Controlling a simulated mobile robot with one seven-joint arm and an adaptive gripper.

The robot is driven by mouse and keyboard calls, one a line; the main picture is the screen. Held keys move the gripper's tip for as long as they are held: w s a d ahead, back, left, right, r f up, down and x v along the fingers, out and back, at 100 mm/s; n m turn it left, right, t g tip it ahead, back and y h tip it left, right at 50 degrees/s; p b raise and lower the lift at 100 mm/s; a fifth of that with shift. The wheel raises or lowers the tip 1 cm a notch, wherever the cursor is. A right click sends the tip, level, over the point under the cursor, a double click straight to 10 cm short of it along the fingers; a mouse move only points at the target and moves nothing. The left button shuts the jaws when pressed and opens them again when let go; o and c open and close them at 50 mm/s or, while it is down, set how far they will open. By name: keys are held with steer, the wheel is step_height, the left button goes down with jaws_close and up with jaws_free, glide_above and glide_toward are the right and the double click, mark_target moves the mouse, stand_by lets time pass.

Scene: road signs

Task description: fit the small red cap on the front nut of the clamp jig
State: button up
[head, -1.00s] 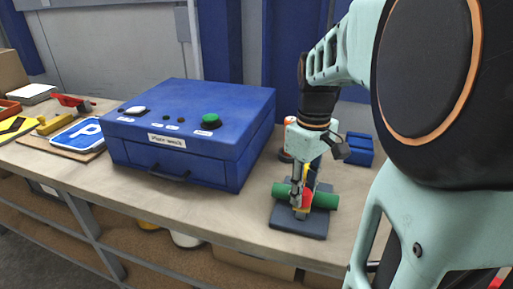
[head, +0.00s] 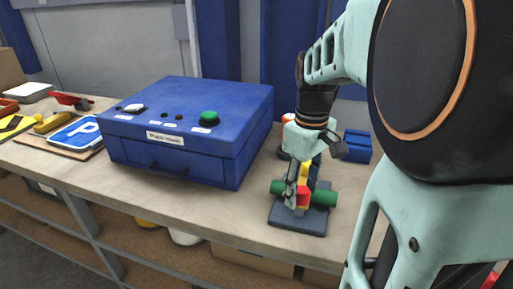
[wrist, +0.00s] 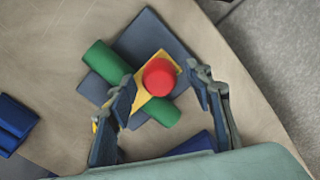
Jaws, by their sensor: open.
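The small red cap (head: 303,198) shows at the front of the yellow clamp (head: 304,172). In the wrist view the round red cap (wrist: 159,77) covers part of the yellow clamp (wrist: 142,98), where the nut is hidden. I cannot tell how firmly it is seated. The clamp sits across a green cylinder (head: 325,199) on a dark blue-grey jig base (head: 298,221). My gripper (wrist: 165,80) is open, with one finger on each side of the cap and visible gaps between. In the head view my gripper (head: 296,196) is at the jig's front.
A blue box (head: 185,130) with a green button stands left of the jig. A small blue block (head: 357,146) and a partly hidden orange-topped object (head: 289,119) are behind it. A parking sign (head: 76,134) lies far left. The bench front edge is close to the jig.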

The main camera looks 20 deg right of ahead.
steer(key=shift+r, duration=0.1)
step_height(320, 180, up, 12)
stand_by(0.5)
